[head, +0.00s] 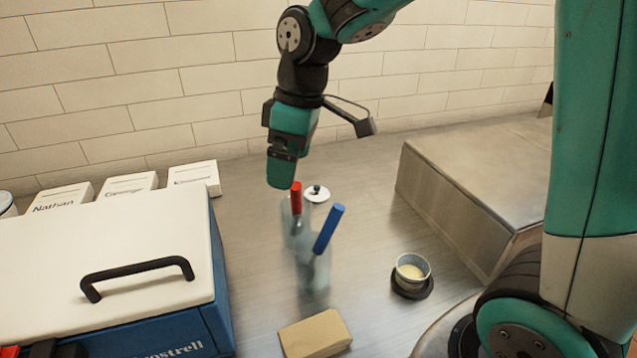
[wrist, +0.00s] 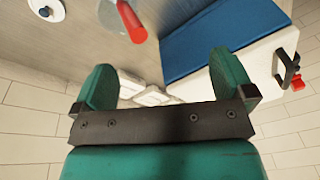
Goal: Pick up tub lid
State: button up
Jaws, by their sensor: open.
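A small round white lid (head: 319,197) with a dark knob, apparently the tub lid, lies on the steel counter behind the clear jars. In the wrist view the lid (wrist: 57,9) is at the top left corner, outside the span of the fingers. My gripper (head: 281,176) points down above the counter, a little left of the lid and apart from it. In the wrist view my gripper (wrist: 160,78) has its two fingers spread with nothing between them. A small cup (head: 412,266) with pale contents stands on a dark coaster at the right.
Clear jars hold a red-handled tool (head: 296,198) and a blue-handled tool (head: 328,230), close to the lid. A blue box (head: 222,290) with a white handled top (head: 140,245) stands left. Name cards (head: 130,187) line the back. A steel block (head: 470,190) stands right.

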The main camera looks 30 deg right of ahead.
jog(key=w+d+n+h+p, duration=0.1)
jog(key=w+d+p, duration=0.1)
jog(key=w+d, duration=0.55)
jog(key=n+h+p, duration=0.1)
jog(key=n+p, duration=0.1)
send_over(317, 191)
jog(key=w, duration=0.1)
notch_tip(317, 191, down, 3)
jog(key=shift+g, duration=0.3)
notch_tip(317, 191, down, 12)
jog(key=p, duration=0.3)
jog(key=shift+w, duration=0.1)
jog(key=shift+a+f+p, duration=0.15)
jog(key=shift+f+p, duration=1.3)
jog(key=shift+f, duration=1.45)
jog(key=c, duration=1)
